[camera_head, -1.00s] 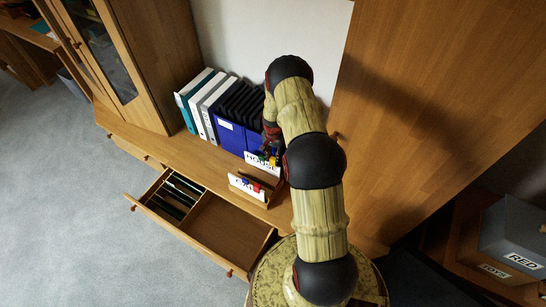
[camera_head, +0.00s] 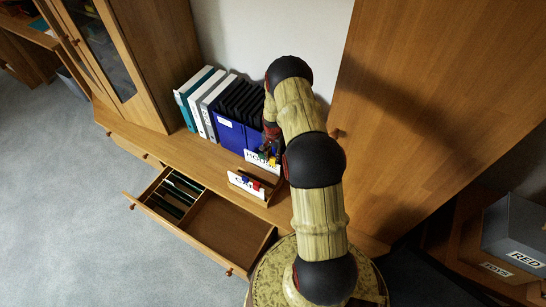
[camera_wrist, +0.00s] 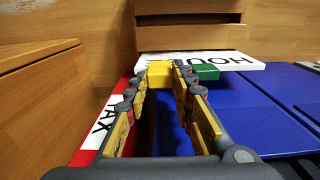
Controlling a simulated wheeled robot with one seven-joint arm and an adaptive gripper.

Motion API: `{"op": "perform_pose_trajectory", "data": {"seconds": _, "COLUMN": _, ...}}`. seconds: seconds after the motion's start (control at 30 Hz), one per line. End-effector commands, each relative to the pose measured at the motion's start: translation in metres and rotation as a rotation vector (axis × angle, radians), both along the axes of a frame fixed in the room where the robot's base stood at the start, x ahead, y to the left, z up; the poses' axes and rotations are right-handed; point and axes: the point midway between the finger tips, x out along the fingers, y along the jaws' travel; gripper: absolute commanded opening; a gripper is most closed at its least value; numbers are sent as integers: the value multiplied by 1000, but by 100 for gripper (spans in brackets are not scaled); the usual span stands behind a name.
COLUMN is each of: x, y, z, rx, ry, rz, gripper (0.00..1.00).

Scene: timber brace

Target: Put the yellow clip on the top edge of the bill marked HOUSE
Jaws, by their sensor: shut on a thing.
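The white bill marked HOUSE (camera_wrist: 225,58) stands ahead of my gripper in the wrist view, partly hidden by the fingers and clips. In the head view the bill (camera_head: 253,159) is in front of the blue files. My gripper (camera_wrist: 165,72) is shut on the yellow clip (camera_wrist: 160,76), which is between the fingertips at the bill's near, top edge. I cannot tell whether its jaws are around the edge. A green clip (camera_wrist: 206,71) is at the same edge, just right of the fingers. In the head view my gripper (camera_head: 269,150) is mostly hidden by my arm.
A red-bordered TAX card (camera_wrist: 103,128) lies left of the fingers, and blue files (camera_wrist: 245,110) lie right. In the head view, a front card (camera_head: 243,183) carries red and blue clips. An open drawer (camera_head: 228,228) juts out below. A tall wooden panel (camera_head: 430,110) stands right.

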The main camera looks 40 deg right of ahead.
Motion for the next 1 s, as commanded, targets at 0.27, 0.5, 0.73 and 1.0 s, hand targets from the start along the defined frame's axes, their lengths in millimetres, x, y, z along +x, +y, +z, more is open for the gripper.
{"op": "perform_pose_trajectory", "data": {"seconds": 0.27, "x": 0, "y": 0, "z": -6, "rx": 0, "ry": 0, "rz": 0, "gripper": 0}}
{"op": "perform_pose_trajectory", "data": {"seconds": 0.5, "x": 0, "y": 0, "z": -10, "rx": 0, "ry": 0, "rz": 0, "gripper": 0}}
{"op": "perform_pose_trajectory", "data": {"seconds": 0.73, "x": 0, "y": 0, "z": -11, "rx": 0, "ry": 0, "rz": 0, "gripper": 0}}
{"op": "perform_pose_trajectory", "data": {"seconds": 1.0, "x": 0, "y": 0, "z": -11, "rx": 0, "ry": 0, "rz": 0, "gripper": 33}}
